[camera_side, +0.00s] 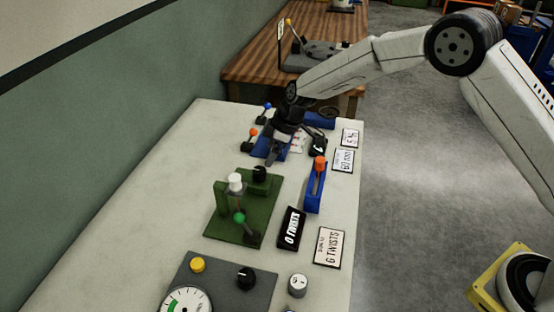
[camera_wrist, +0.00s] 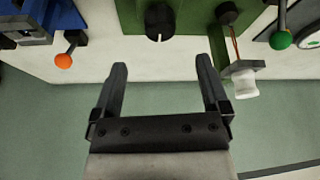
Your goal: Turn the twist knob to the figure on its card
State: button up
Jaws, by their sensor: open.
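A black twist knob (camera_side: 260,174) stands on the green board (camera_side: 225,226). In the wrist view the knob (camera_wrist: 159,20) shows at the top edge with a pale mark on its rim. A black display (camera_side: 291,228) beside the board reads 0 TWISTS. A white card (camera_side: 329,246) right of it appears to read 6 TWISTS. My gripper (camera_side: 272,158) is just beyond the knob in the side view. In the wrist view my gripper (camera_wrist: 162,66) is open and empty, its fingers apart and the knob above the gap between them.
On the green board are a white cap (camera_side: 235,181) and a green-ball lever (camera_side: 239,217). A blue slider with an orange handle (camera_side: 320,163) stands to the right. Orange (camera_side: 252,132) and blue (camera_side: 267,105) balls are behind. A grey panel (camera_side: 208,272) is in front. The table's left side is clear.

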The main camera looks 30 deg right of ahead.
aim_at(261, 170)
jog(key=shift+f, duration=0.1)
jog(key=shift+x, duration=3.8)
jog(key=c, duration=1.3)
